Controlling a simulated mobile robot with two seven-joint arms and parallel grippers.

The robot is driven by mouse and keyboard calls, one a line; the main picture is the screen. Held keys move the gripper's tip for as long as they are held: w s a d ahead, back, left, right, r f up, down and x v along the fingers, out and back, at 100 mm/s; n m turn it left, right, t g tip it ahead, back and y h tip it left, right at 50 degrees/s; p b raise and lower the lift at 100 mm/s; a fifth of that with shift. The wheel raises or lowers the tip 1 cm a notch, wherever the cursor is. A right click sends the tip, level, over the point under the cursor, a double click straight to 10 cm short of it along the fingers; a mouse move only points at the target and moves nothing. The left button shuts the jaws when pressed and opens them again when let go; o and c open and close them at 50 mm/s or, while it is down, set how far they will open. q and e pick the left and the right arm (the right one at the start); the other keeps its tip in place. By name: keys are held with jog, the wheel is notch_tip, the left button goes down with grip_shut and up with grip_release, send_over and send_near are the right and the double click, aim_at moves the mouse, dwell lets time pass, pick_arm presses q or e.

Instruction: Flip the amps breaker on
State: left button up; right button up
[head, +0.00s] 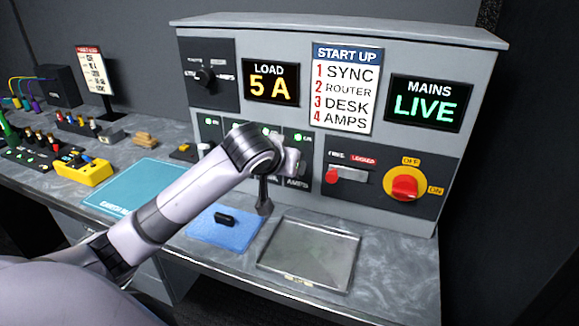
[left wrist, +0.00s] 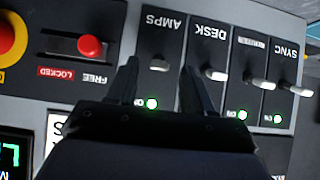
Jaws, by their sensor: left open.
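The amps breaker (left wrist: 159,64) shows upside down in the left wrist view, with a pale lever under its AMPS label and a lit green light marked ON. In the head view my arm partly hides the breaker; its AMPS label (head: 297,183) shows. My left gripper (left wrist: 160,74) is open, one dark finger on each side of the amps lever; I cannot tell whether either touches it. In the head view the gripper (head: 264,208) hangs down in front of the panel. My right gripper is not in view.
The desk breaker (left wrist: 215,74) is close beside one finger, with more breakers past it. A red locking slider (left wrist: 90,46) and a red-and-yellow rotary switch (head: 404,185) are nearby. The load display (head: 271,83) reads 5 A.

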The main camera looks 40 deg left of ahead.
pick_arm(q)
jog(key=v, duration=0.4)
jog(key=shift+s+d+r, duration=0.1)
jog(key=shift+s+r, duration=0.1)
jog(key=shift+s, duration=0.05)
dwell(0.4)
